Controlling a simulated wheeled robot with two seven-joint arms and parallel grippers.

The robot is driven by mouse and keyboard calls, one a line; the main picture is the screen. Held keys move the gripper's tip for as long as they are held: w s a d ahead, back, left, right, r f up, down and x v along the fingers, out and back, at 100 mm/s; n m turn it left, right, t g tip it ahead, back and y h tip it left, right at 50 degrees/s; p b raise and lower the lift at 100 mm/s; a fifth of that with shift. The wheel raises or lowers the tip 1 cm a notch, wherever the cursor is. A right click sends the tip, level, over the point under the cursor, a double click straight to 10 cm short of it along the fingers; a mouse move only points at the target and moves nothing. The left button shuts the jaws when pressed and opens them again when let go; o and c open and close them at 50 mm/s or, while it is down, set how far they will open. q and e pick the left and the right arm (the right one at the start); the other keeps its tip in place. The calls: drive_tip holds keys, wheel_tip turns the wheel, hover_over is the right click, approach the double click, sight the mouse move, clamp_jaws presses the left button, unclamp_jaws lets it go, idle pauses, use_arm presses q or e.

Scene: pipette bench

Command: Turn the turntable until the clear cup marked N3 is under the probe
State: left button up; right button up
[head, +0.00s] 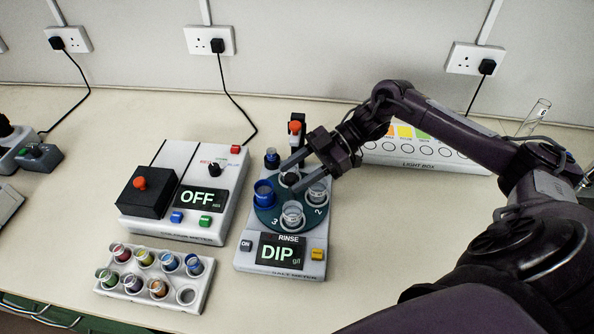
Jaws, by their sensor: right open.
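The dark green turntable (273,218) sits on a pale meter whose screen reads RINSE and DIP. A clear cup (292,214) stands at its front; a 3 is printed to its left. Another clear cup (317,193) is at the right, by a 2. A blue cup (264,192) is at the left. The orange-topped probe post (296,129) rises at the back; its lower end is hidden by my gripper. My right gripper (289,177) is open, its fingers around the dark centre knob (290,179); contact is unclear. My left gripper is not in view.
A colorimeter-like box (204,164) reading OFF stands to the left. A rack (200,290) of several coloured vials is in front of it. A light box (430,155) and a glass tube (534,117) are at the back right. A small dark blue vessel (272,158) stands behind the blue cup.

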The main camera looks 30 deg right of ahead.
drive_tip(key=b+v, duration=0.3)
drive_tip(key=v, duration=0.4)
drive_tip(key=shift+d+r, duration=0.15)
drive_tip(key=shift+d, duration=0.15)
